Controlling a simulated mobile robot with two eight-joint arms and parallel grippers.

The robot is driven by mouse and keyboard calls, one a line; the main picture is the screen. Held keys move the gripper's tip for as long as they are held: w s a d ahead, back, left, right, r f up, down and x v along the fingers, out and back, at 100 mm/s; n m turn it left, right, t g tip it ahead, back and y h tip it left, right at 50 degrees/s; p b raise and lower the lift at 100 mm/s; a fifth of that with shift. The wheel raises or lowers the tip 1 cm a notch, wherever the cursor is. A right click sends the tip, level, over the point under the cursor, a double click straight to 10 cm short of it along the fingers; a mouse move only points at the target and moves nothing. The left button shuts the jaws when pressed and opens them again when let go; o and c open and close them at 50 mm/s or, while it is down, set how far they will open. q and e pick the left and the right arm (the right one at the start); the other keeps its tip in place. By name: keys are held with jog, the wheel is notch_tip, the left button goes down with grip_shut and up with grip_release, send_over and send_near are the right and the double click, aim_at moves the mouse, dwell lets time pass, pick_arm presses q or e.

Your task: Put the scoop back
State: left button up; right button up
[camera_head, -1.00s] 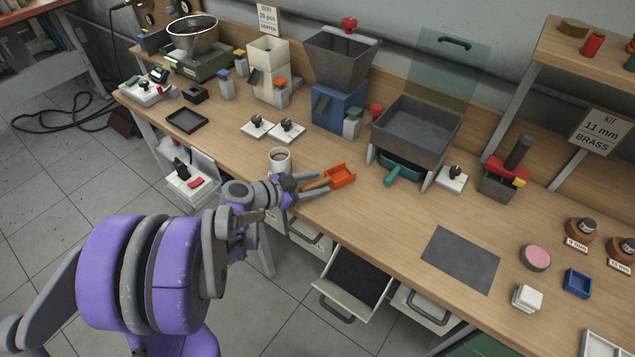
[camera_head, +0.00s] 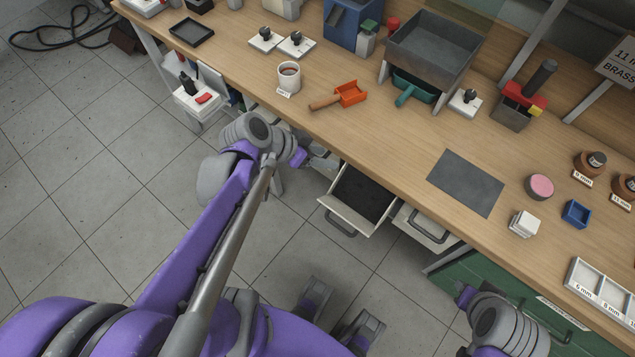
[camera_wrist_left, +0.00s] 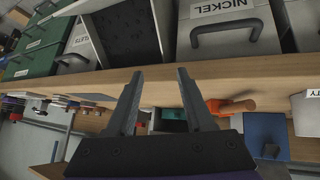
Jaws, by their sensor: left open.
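An orange scoop (camera_head: 351,93) with a wooden handle lies on the bench near its front edge, right of the white mug. A teal scoop (camera_head: 404,96) sits under the grey hopper tray, its handle pointing forward. My left gripper (camera_head: 322,157) is in front of the bench, below the top and near the open drawer, apart from both scoops. In the left wrist view its fingers (camera_wrist_left: 158,88) are spread and empty; the orange scoop (camera_wrist_left: 228,107) shows beyond the right finger. A purple part of my right arm's end shows at the lower right; its fingers cannot be made out.
The drawer (camera_head: 335,213) stands pulled out under the bench, close to my left gripper. The white mug (camera_head: 289,82) stands left of the orange scoop. A grey mat (camera_head: 466,183) lies to the right. The bench between scoop and mat is clear.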

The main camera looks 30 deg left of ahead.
pick_arm(q)
jog(key=s+d+f+n+g+y, duration=0.1)
jog(key=s+d+n+g+y, duration=0.1)
jog(key=s, duration=0.6)
jog(key=d+n+y, duration=0.1)
jog(key=d+y, duration=0.1)
jog(key=d, duration=0.1)
jog(key=shift+s+f+n, duration=0.2)
jog(key=shift+s+n, duration=0.15)
jog(key=shift+n, duration=0.05)
jog(key=shift+r, duration=0.1)
